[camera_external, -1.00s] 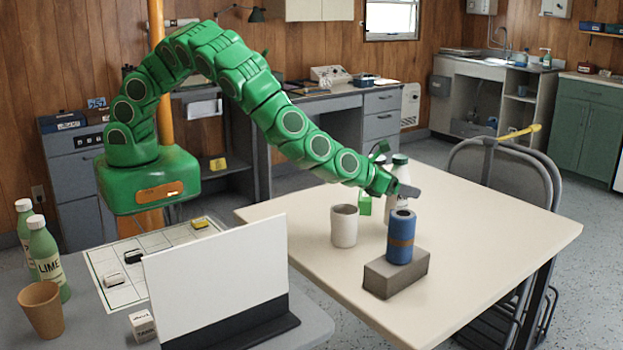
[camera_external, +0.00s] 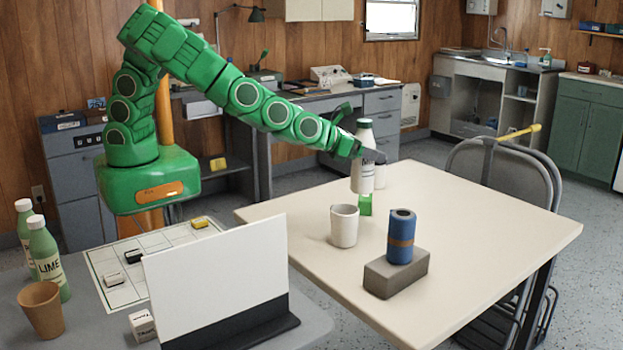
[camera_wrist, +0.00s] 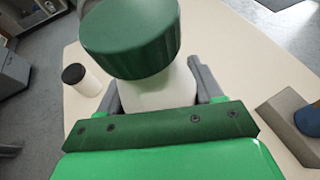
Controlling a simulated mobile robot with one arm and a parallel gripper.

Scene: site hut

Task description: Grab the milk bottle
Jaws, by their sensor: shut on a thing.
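The milk bottle (camera_external: 363,177), white with a dark green cap, is upright and held above the cream table (camera_external: 500,225) in the external view. My gripper (camera_external: 367,155) is shut around its upper part, with dark grey fingers on it. In the wrist view, the bottle's green cap (camera_wrist: 130,38) is large and close, with its white body below between the two fingers of my gripper (camera_wrist: 158,92). The lower body is hidden there.
A small green block (camera_external: 365,204) stands beneath the bottle. A white cup (camera_external: 344,226) and a blue cylinder (camera_external: 401,238) on a grey block (camera_external: 396,273) stand nearer. A white jar with a dark lid (camera_wrist: 82,79) is left in the wrist view. The table's right side is clear.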

